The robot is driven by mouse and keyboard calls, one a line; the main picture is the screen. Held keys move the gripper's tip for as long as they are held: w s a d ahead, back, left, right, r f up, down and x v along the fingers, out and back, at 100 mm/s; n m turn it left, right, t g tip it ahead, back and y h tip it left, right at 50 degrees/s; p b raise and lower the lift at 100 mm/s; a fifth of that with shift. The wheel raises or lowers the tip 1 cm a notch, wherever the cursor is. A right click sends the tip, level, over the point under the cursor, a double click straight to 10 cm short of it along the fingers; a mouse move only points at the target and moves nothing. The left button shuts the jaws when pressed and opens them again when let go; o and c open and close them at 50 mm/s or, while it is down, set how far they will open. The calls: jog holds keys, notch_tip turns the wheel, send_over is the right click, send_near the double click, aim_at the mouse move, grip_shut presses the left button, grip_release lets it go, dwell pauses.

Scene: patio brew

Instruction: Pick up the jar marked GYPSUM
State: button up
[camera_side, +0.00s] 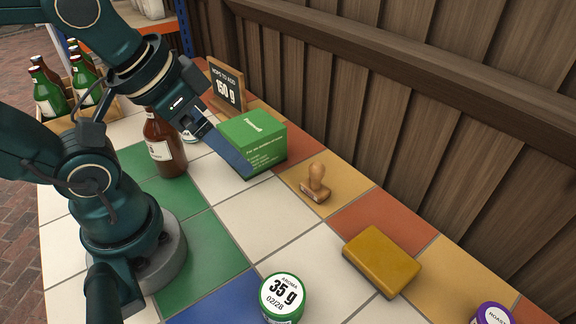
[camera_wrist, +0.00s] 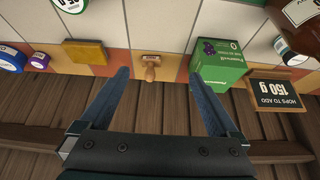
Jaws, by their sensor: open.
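No jar in view shows the word GYPSUM legibly. A white-topped jar (camera_side: 188,135) is mostly hidden behind the brown bottle and my wrist; its lettering is cut off. What seems to be the same jar (camera_wrist: 290,47) shows at right in the wrist view, unreadable. A green-rimmed jar (camera_side: 283,296) reads AROMA 35 g. A purple-rimmed jar (camera_side: 492,314) starts with ROAS. A blue-rimmed jar (camera_wrist: 11,57) at the left of the wrist view is cut off and unreadable. My gripper (camera_wrist: 158,73) is open and empty, its fingers either side of the stamp in that view.
A green box (camera_side: 253,139) stands beside my fingers, with a wooden stamp (camera_side: 316,184) and yellow block (camera_side: 381,260) to its right. A brown bottle (camera_side: 164,143), a 150 g sign (camera_side: 227,85) and a bottle crate (camera_side: 78,119) stand left. A wooden wall (camera_side: 420,110) runs behind.

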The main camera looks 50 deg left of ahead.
jog(key=shift+r, duration=0.1)
notch_tip(320, 180, up, 5)
jog(key=w+a+m+g+y, duration=0.25)
jog(key=a+m+y, duration=0.35)
jog(key=a+m, duration=0.4)
jog(key=w+a+m+g+y, duration=0.25)
jog(key=a+m+y, duration=0.45)
jog(key=a, duration=0.5)
notch_tip(320, 180, down, 14)
jog(key=m, duration=0.1)
jog(key=shift+g+h, duration=0.3)
jog(key=shift+h, duration=0.1)
jog(key=x, duration=1.2)
jog(key=shift+s+a+r, duration=0.1)
jog(key=shift+s+r, duration=0.1)
jog(key=shift+s, duration=0.2)
grip_shut()
